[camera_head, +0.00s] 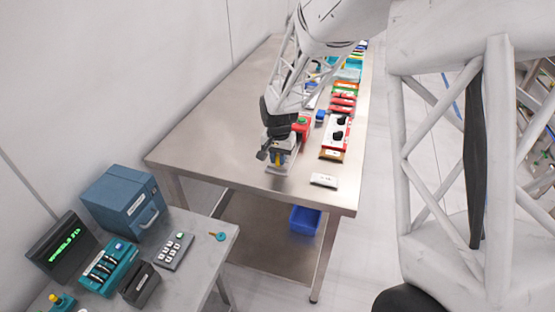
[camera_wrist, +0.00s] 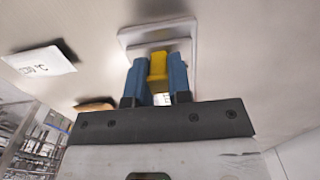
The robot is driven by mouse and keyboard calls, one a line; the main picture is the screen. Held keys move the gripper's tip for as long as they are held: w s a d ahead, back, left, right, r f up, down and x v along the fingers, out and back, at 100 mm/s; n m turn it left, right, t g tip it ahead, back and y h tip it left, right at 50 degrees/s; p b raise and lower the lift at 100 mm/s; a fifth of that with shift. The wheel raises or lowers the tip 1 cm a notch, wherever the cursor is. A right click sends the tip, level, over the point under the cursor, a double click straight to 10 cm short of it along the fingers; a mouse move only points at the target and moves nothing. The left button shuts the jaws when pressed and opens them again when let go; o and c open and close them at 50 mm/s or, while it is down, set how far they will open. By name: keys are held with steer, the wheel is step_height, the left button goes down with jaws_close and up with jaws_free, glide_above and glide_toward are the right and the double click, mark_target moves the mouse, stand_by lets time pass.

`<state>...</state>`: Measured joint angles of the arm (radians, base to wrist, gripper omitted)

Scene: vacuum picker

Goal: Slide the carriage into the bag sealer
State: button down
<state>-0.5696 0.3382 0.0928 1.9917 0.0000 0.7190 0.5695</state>
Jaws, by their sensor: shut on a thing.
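My gripper (camera_head: 279,157) is low over the steel table, at its near part. In the wrist view its two blue fingers (camera_wrist: 158,78) are shut on a yellow block (camera_wrist: 157,64), which looks like the grip of the carriage. The yellow block stands at a pale grey-white device (camera_wrist: 128,37) with a flat plate, probably the bag sealer. In the head view this pale device (camera_head: 282,169) lies under my gripper, partly hidden by it. How far the carriage sits in the sealer cannot be told.
A red device with a green button (camera_head: 303,121) stands just right of my gripper, and a red-white panel with black knobs (camera_head: 336,133) is beyond it. A white label card (camera_head: 324,180) lies nearby. The table (camera_head: 205,125) is bare to the left.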

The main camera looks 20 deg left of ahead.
steer(key=w, duration=0.7)
steer(key=c, duration=1)
jaws_free()
steer(key=shift+c, duration=0.2)
steer(key=shift+s+r, duration=0.1)
steer(key=shift+r, duration=3.8)
steer(key=shift+d, duration=0.1)
